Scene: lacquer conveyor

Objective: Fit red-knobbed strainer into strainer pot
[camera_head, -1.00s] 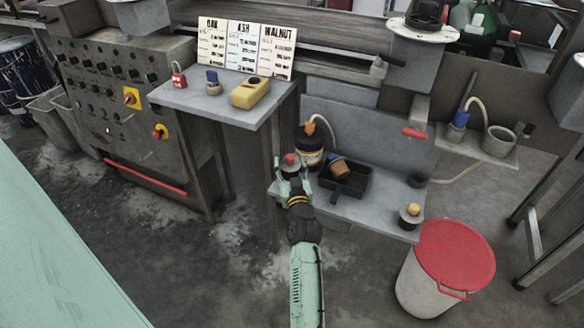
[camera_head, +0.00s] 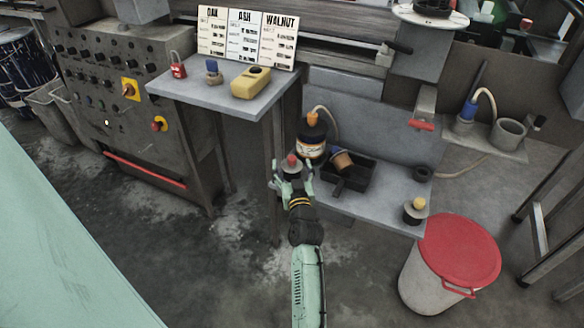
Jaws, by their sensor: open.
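The red-knobbed strainer (camera_head: 291,161) stands at the left end of the low grey shelf (camera_head: 378,215). Its red knob is on top and its lower part is partly hidden by my gripper. My gripper (camera_head: 291,177) is open, with its two pale green fingers spread left and right at the near side of the strainer. I cannot tell whether they touch it. An open grey pot (camera_head: 508,134) stands on a ledge at the right. I cannot tell for certain whether it is the strainer pot.
On the low shelf are an orange-topped jar (camera_head: 311,138), a black tray (camera_head: 360,180) with a brown cup (camera_head: 341,161), a dark ring (camera_head: 422,174) and a yellow-knobbed piece (camera_head: 415,210). A higher table (camera_head: 207,94) stands behind left. A red-lidded bin (camera_head: 458,250) stands front right.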

